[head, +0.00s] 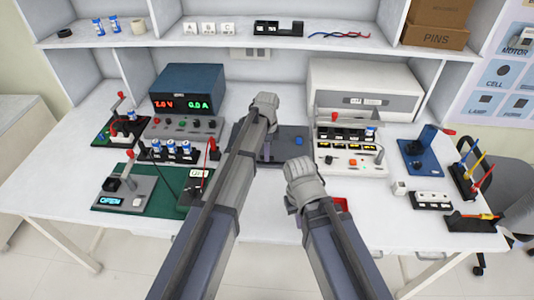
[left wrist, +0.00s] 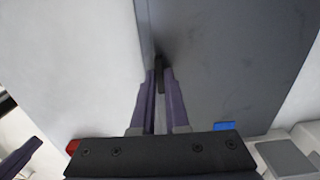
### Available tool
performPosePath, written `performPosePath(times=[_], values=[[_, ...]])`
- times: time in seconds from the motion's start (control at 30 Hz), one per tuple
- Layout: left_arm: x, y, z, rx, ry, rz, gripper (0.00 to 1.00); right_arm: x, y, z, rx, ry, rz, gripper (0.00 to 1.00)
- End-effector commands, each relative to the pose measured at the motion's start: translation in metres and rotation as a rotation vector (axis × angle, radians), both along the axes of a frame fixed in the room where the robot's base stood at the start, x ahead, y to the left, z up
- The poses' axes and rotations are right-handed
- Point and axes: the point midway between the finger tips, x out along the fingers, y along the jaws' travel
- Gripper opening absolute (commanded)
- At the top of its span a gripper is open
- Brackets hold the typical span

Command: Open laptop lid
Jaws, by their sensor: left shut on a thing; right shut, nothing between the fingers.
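No plain laptop shows. A flat dark grey panel (head: 285,151) lies at the middle of the bench, and I cannot tell whether it is the laptop lid. It fills much of the left wrist view (left wrist: 225,65). My left gripper (head: 266,153) points down over the panel, partly hidden by its own arm. In the left wrist view its purple fingers (left wrist: 160,78) are shut on a small black piece (left wrist: 159,62) by the panel's edge. My right gripper (head: 291,208) is shut and empty above the bench front, right of the left arm, mostly hidden by its wrist.
A blue power supply (head: 189,90) and a green mat (head: 160,200) with devices stand left. A white instrument (head: 362,88) and a switch panel (head: 350,145) stand right. A red tray (head: 341,204) lies by my right arm. A shelf (head: 240,41) runs above.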

Motion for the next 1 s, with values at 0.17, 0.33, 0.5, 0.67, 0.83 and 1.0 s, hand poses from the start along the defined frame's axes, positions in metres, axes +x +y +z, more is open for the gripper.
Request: performPosePath(times=[0.17, 0.33, 0.5, 0.67, 0.83, 1.0], values=[[0.000, 0.000, 0.000, 0.000, 0.000, 0.000, 0.00, 0.000, 0.000, 0.000, 0.000, 0.000, 0.000, 0.00], [0.000, 0.000, 0.000, 0.000, 0.000, 0.000, 0.00, 0.000, 0.000, 0.000, 0.000, 0.000, 0.000, 0.00], [0.001, 0.000, 0.005, 0.000, 0.000, 0.000, 0.00, 0.000, 0.000, 0.005, 0.000, 0.000, 0.000, 0.00], [0.003, 0.000, 0.015, 0.000, -0.001, 0.000, 0.00, 0.000, 0.000, 0.015, 0.000, 0.000, 0.000, 0.00], [0.009, 0.000, 0.033, 0.000, -0.003, 0.000, 0.00, 0.000, 0.000, 0.033, 0.000, 0.000, 0.000, 0.00], [0.019, 0.000, 0.055, 0.000, -0.006, 0.000, 0.00, 0.000, 0.000, 0.055, 0.000, 0.000, 0.000, 0.00]])
